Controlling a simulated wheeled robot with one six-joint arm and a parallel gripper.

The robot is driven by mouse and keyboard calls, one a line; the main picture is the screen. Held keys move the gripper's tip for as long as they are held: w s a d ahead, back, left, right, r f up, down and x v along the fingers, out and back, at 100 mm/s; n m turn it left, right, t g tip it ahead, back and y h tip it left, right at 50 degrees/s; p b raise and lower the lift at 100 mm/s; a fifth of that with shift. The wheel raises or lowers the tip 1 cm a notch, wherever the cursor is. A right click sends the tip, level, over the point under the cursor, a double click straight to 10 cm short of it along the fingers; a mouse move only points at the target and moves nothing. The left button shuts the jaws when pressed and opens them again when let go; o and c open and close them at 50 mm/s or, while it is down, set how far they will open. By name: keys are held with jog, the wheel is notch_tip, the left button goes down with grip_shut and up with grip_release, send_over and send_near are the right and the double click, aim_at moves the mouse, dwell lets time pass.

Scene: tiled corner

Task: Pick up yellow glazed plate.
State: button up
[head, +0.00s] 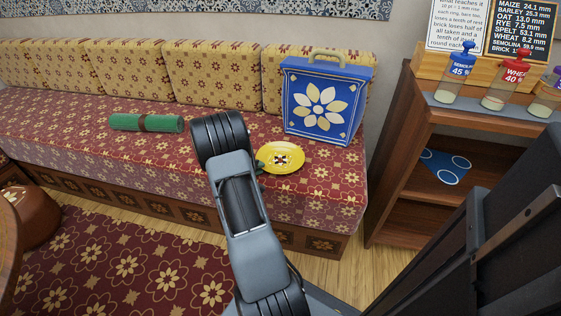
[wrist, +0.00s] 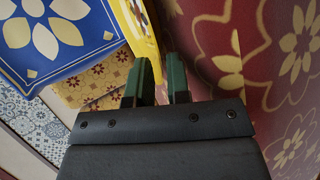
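The yellow glazed plate (head: 281,158) has a dark and white pattern at its centre. It is at the right part of the patterned bench seat, in front of the blue box; I cannot tell whether it rests on the seat or is slightly clear of it. My gripper (head: 260,166) is at the plate's left edge. In the wrist view the plate (wrist: 138,20) shows nearly edge-on. The green fingers of my gripper (wrist: 160,65) are close together there, with the plate's rim between them. My gripper looks shut on this rim. The left finger hides part of the plate.
A blue box (head: 320,104) with a flower design stands just behind the plate. A rolled green mat (head: 146,122) lies on the bench (head: 70,140) to the left. A wooden shelf unit (head: 400,160) with bottles on top stands at the right.

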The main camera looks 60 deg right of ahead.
jog(key=shift+s+d+f, duration=0.1)
jog(key=shift+d+f, duration=0.1)
jog(key=shift+d, duration=0.25)
jog(key=shift+c, duration=0.4)
grip_shut()
jog(key=shift+r, duration=0.15)
